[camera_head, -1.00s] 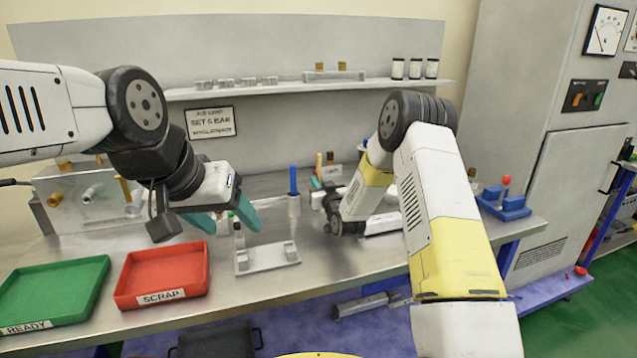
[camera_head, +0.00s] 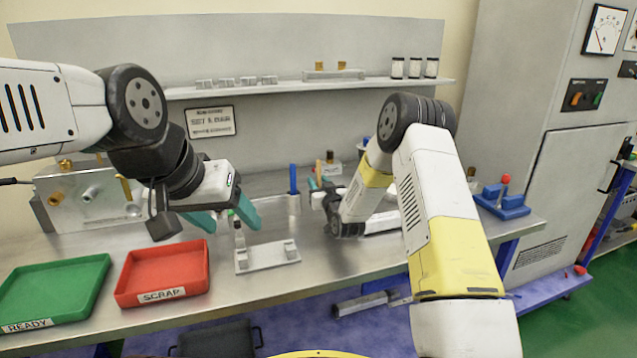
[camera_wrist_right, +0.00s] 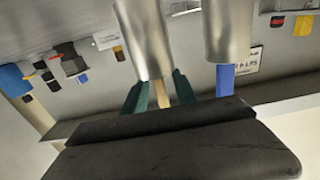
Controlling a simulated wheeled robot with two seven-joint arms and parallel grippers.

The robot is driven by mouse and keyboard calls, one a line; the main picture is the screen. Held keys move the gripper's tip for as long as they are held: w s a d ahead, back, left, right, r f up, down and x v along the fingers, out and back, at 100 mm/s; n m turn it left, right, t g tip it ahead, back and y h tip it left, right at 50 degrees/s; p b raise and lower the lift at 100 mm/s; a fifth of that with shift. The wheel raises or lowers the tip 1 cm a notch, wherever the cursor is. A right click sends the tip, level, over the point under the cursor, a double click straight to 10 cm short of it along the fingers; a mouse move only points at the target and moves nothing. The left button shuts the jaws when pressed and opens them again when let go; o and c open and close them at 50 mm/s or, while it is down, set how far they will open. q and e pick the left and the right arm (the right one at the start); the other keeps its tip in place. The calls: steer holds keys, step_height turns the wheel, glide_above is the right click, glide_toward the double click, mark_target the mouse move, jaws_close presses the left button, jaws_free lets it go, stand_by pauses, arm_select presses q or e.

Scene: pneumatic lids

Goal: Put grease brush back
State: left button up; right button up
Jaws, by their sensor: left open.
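The grease brush shows as a wooden handle (camera_head: 318,171) standing nearly upright at the back of the bench. My right gripper (camera_head: 320,183) is around this handle, its teal fingers one on each side. The right wrist view, which is upside down, shows the handle (camera_wrist_right: 160,93) between the fingers, meeting the rim of a metal cup (camera_wrist_right: 146,38). The bristles are hidden, and how deep they sit in the cup cannot be told. My left gripper (camera_head: 226,217) is open and empty over the bench, behind the grey fixture.
A blue-handled tool (camera_head: 293,178) stands in a second metal cup (camera_head: 294,204) just left of the brush. A grey fixture plate (camera_head: 268,256), a red scrap tray (camera_head: 163,273) and a green ready tray (camera_head: 52,290) lie in front. A blue block (camera_head: 502,201) sits far right.

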steer(key=shift+s+f, duration=0.1)
steer(key=shift+f, duration=0.35)
steer(key=r+v, duration=0.2)
steer(key=v, duration=0.9)
steer(key=s+d+r+m+g+h, duration=0.1)
steer(key=s+d+r+g, duration=0.3)
steer(key=r, duration=0.3)
steer(key=s+d+r+g+h, duration=0.2)
steer(key=s+d+r, duration=0.1)
steer(key=s+r, duration=0.35)
steer(key=s+d+r+m+g, duration=0.1)
steer(key=s+d+g, duration=0.1)
steer(key=s, duration=1.1)
steer(key=s+d+r+m+g, duration=0.1)
steer(key=s+r+g, duration=0.1)
steer(key=s, duration=1.1)
steer(key=shift+d+g, duration=0.4)
steer(key=shift+g, duration=0.2)
steer(key=shift+s+r, duration=0.1)
steer(key=shift+r, duration=0.05)
